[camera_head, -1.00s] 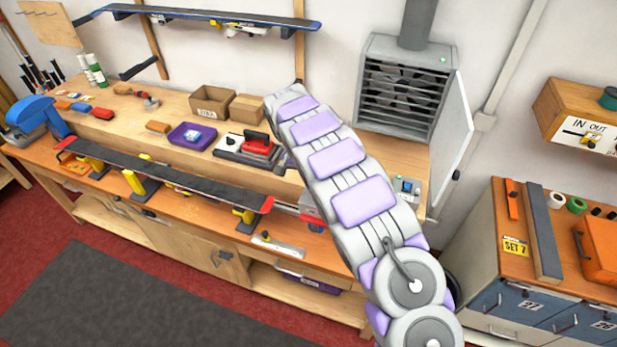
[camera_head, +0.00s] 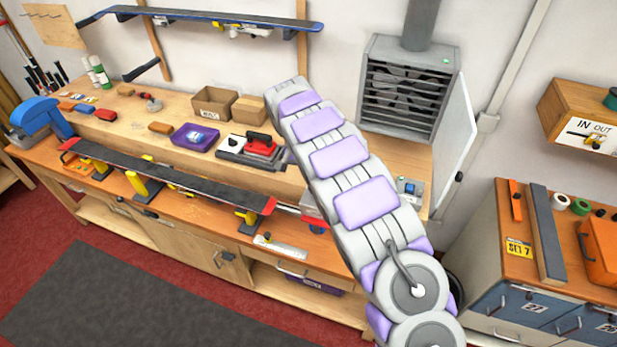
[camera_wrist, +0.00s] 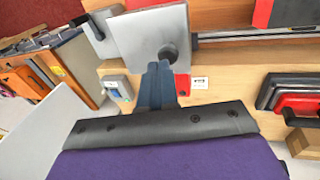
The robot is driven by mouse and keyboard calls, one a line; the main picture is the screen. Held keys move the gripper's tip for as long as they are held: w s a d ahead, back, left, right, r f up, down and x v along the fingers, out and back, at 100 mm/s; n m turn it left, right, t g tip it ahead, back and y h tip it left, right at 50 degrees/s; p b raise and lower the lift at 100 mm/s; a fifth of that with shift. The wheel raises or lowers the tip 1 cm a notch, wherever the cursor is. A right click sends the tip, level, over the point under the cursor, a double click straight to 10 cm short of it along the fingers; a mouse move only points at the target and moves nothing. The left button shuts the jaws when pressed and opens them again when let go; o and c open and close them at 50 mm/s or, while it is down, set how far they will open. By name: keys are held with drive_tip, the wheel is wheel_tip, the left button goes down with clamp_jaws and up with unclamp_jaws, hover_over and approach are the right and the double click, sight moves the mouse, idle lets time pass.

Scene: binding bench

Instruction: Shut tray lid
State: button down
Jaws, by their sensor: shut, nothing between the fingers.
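A square grey metal plate with a dark round knob, which looks like the tray lid (camera_wrist: 135,38), shows at the top of the wrist view. Its tilt is hard to judge. A red piece (camera_wrist: 183,86) shows just beyond my fingers, perhaps part of the tray. In the head view my arm hides my gripper and most of this spot; a grey and red item (camera_head: 313,218) shows partly beside the arm.
A ski (camera_head: 170,175) lies on yellow-topped supports along the bench front, its red tip near my arm. A vent box with an open door (camera_head: 462,150) is right of my arm.

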drive_tip(key=shift+w+a+r, duration=0.6)
drive_tip(key=shift+a+r, duration=2.6)
drive_tip(key=shift+r, duration=1.75)
drive_tip(key=s+d+r+b, duration=0.35)
drive_tip(key=s+d, duration=0.25)
drive_tip(key=d, duration=0.5)
drive_tip(key=s+d+n+g+b, duration=0.1)
drive_tip(key=s+d+b, duration=0.1)
drive_tip(key=s+d, duration=0.35)
drive_tip(key=s+d+b, duration=0.2)
drive_tip(key=s+d, duration=0.1)
drive_tip(key=s, duration=0.5)
drive_tip(key=s+f+n+y+b, duration=0.1)
drive_tip(key=s+f, duration=0.3)
drive_tip(key=s, duration=0.5)
drive_tip(key=s+d+f+n+y+b, duration=0.1)
drive_tip(key=s+f+b, duration=0.2)
drive_tip(key=s, duration=0.6)
drive_tip(key=s+f+y+b, duration=0.1)
drive_tip(key=s+f, duration=0.5)
drive_tip(key=s, duration=0.4)
drive_tip(key=shift+d+f+n+b, duration=0.2)
drive_tip(key=shift+d+n+b, duration=0.2)
